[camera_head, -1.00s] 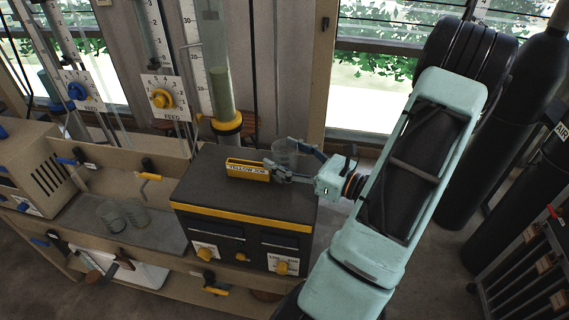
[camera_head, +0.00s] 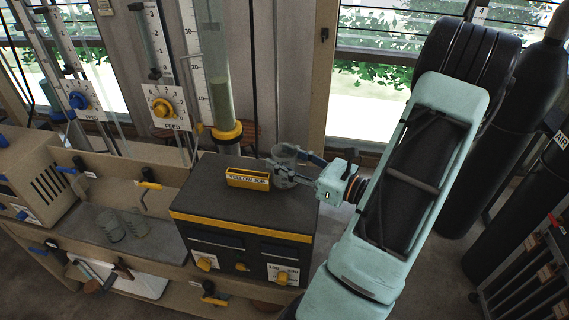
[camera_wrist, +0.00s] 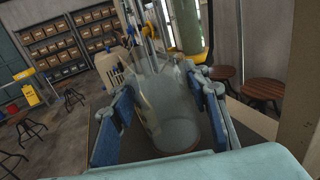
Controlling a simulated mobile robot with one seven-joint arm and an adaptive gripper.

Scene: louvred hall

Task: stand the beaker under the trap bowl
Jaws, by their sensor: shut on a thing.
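A clear glass beaker (camera_head: 286,158) is between the fingers of my gripper (camera_head: 286,170), above the right end of the black bench box. In the wrist view the beaker (camera_wrist: 172,118) fills the gap between the two blue-grey fingers (camera_wrist: 168,100), which are shut on its sides. It looks empty and roughly upright. A clear column with greenish contents and a yellow collar (camera_head: 227,133) hangs behind and left of the beaker; I cannot tell if this is the trap bowl. The beaker is to the right of that collar.
The black box with a yellow stripe (camera_head: 245,215) carries a yellow sign (camera_head: 247,178) just left of my gripper. Dark gas cylinders (camera_head: 500,150) stand at the right. Stools (camera_wrist: 262,88) show in the wrist view.

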